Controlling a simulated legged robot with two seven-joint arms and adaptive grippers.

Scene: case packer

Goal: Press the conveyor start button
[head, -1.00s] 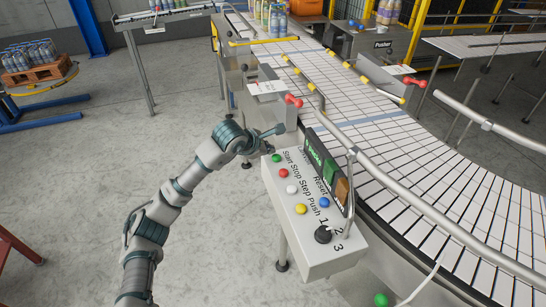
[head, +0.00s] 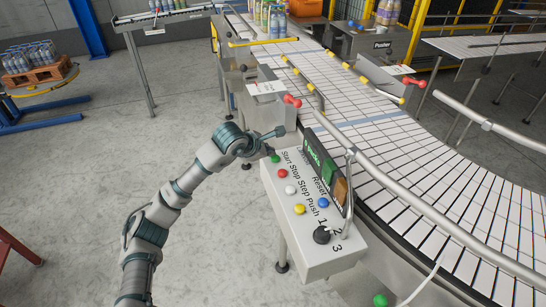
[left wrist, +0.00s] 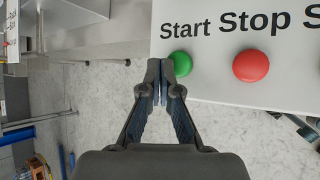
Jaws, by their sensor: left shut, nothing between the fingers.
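The control box (head: 315,262) stands beside the conveyor, with a row of buttons labelled Start, Stop, Step and Push. The green button under Start (head: 275,158) is at the box's far left corner; it also shows in the left wrist view (left wrist: 180,63). The red button under Stop (head: 283,173) sits beside it. My left gripper (left wrist: 161,66) is shut and empty, its fingertips overlapping the left edge of the green button in the wrist view. In the head view my left gripper (head: 267,150) is just above that button. I cannot tell whether it touches. My right gripper is not in view.
White, yellow and blue buttons and a black knob (head: 322,235) are also on the box. A metal guard rail (head: 430,208) runs along the curved conveyor (head: 400,160). A red-handled lever (head: 292,100) stands behind the box.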

